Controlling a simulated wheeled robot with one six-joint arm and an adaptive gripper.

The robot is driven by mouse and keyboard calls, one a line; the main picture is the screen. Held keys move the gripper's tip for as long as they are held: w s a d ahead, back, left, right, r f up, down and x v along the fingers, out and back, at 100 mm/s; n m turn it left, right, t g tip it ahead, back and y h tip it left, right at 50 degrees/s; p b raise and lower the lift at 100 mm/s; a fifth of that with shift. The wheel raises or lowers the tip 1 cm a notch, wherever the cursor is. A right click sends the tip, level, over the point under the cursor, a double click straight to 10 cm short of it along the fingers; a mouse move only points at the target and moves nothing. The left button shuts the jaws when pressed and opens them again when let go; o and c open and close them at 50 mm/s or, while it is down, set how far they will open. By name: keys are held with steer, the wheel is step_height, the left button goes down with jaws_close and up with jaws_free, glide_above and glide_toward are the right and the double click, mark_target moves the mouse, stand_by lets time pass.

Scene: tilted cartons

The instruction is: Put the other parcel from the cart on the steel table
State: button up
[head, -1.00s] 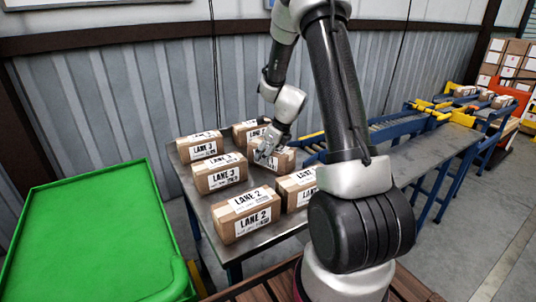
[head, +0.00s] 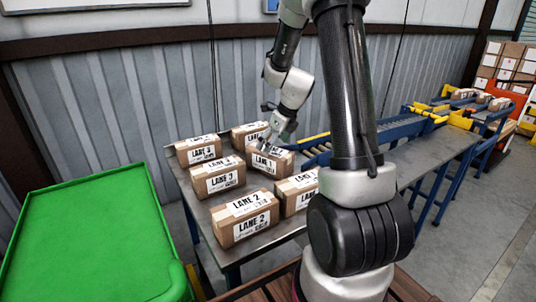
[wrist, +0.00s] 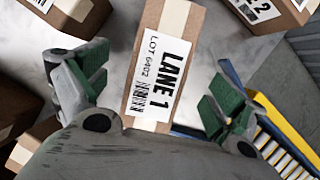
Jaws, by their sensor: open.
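The LANE 1 parcel (head: 268,161) is a brown carton with a white label, resting on the steel table (head: 261,241) near its back right part. In the wrist view the LANE 1 parcel (wrist: 165,65) lies between and beyond my open fingers, clear of both. My gripper (head: 266,140) is just above this parcel and empty; the wrist view shows my gripper's (wrist: 157,105) green-padded fingers spread wide. The cart (head: 85,235) at the left is green, and its visible surface is bare.
Several other cartons stand close around on the table, including a LANE 2 carton (head: 245,220) in front and a LANE 3 carton (head: 218,178) at left. A roller conveyor (head: 395,131) adjoins the table's right side. A corrugated wall (head: 110,110) stands behind.

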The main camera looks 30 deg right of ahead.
steer(key=shift+n, duration=0.7)
steer(key=v, duration=0.4)
steer(key=a+v, duration=0.1)
steer(key=v, duration=0.1)
steer(key=shift+s+r, duration=0.35)
steer(key=s+a+r+n, duration=0.6)
steer(key=s+r+n, duration=0.3)
steer(key=n, duration=0.2)
steer(key=s+a+r+n+h, duration=0.1)
steer(key=s+r+n, duration=0.2)
steer(key=s+n, duration=1.4)
steer(key=shift+s+a+n+h, duration=0.2)
steer(key=shift+s+n+h, duration=0.15)
steer(key=shift+n, duration=0.45)
steer(key=shift+w+r, duration=0.1)
